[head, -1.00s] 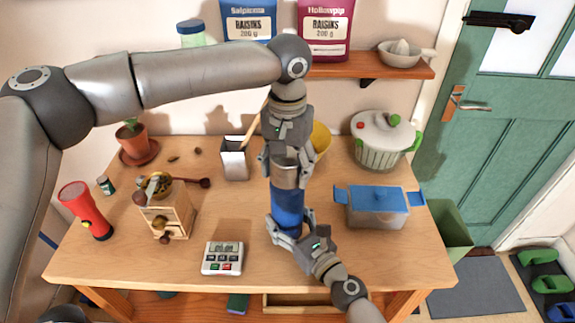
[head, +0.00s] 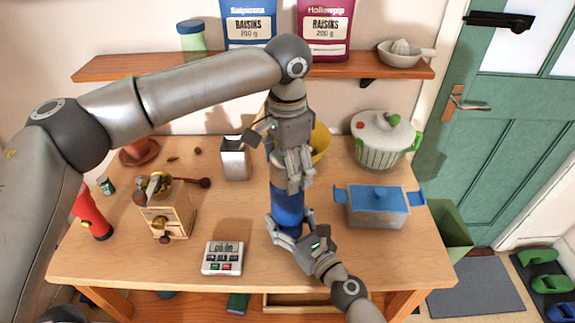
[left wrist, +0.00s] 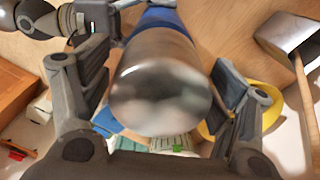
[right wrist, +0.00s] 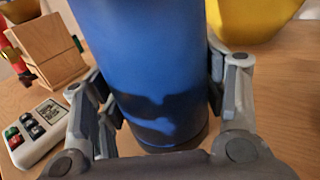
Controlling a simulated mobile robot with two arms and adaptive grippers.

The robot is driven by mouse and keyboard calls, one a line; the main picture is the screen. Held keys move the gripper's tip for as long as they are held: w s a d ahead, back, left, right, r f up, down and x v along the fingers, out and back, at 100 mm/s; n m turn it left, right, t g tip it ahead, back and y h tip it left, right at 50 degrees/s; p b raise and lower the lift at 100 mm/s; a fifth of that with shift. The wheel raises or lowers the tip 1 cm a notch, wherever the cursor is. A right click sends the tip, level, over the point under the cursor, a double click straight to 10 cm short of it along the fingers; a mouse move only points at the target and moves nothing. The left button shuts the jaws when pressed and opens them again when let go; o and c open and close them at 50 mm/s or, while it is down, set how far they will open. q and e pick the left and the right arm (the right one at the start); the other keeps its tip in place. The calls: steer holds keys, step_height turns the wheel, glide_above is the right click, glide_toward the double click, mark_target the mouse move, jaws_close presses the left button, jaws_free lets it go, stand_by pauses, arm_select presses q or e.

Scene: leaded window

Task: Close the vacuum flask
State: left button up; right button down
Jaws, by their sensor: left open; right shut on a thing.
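The vacuum flask has a blue body (head: 288,206) and stands upright near the middle of the table; the body fills the middle of the right wrist view (right wrist: 145,70). A shiny metal cup-like top (left wrist: 160,88) sits in line above the blue body; in the head view my left gripper mostly hides it. My left gripper (head: 288,178) points down from above, open, with one finger on each side of the metal top. In the left wrist view gaps show beside the top. My right gripper (head: 286,232) is shut on the lower blue body from the front.
A kitchen timer (head: 222,258) and wooden grinder (head: 167,212) stand to the left. A lidded blue-and-grey box (head: 378,207) stands close on the right. Behind are a metal holder (head: 234,160), a yellow bowl (head: 321,142) and a white-and-green pot (head: 384,140).

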arm_select(q)
steer(key=shift+r, duration=2.25)
steer(key=shift+r, duration=0.1)
step_height(320, 180, up, 3)
steer(key=n, duration=0.3)
steer(key=shift+r+n, duration=0.15)
steer(key=shift+n, duration=0.15)
steer(key=shift+f, duration=4.05)
